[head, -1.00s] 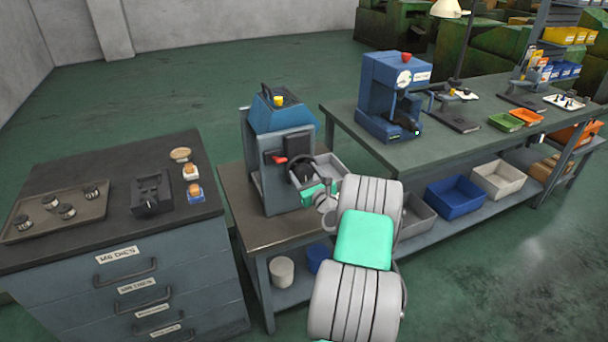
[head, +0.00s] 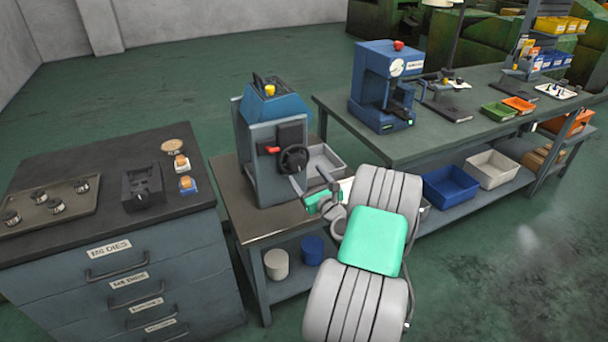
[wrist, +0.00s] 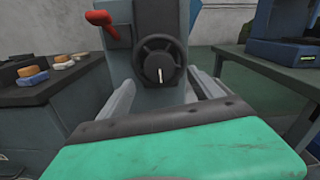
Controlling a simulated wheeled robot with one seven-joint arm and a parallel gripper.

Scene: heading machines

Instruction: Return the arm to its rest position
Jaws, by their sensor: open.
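My arm reaches up from the bottom of the head view. Its end, my gripper (head: 316,190), is in front of the blue-grey machine (head: 262,165) on the small bench. In the wrist view the two grey fingers of my gripper (wrist: 162,84) stand apart with nothing held between them. The machine's black handwheel (head: 293,158) shows beyond the fingers, and it also shows in the wrist view (wrist: 160,62). I see a gap to the wheel but cannot judge its size. The machine's red lever (wrist: 103,20) is up and left of the wheel.
A grey bin (head: 325,158) sits beside the machine, close to my gripper. A drawer cabinet (head: 120,265) with a tray (head: 62,190) of dies stands left. A long workbench (head: 420,135) with a blue press (head: 378,88) stands right. Open floor (head: 500,255) lies at the right front.

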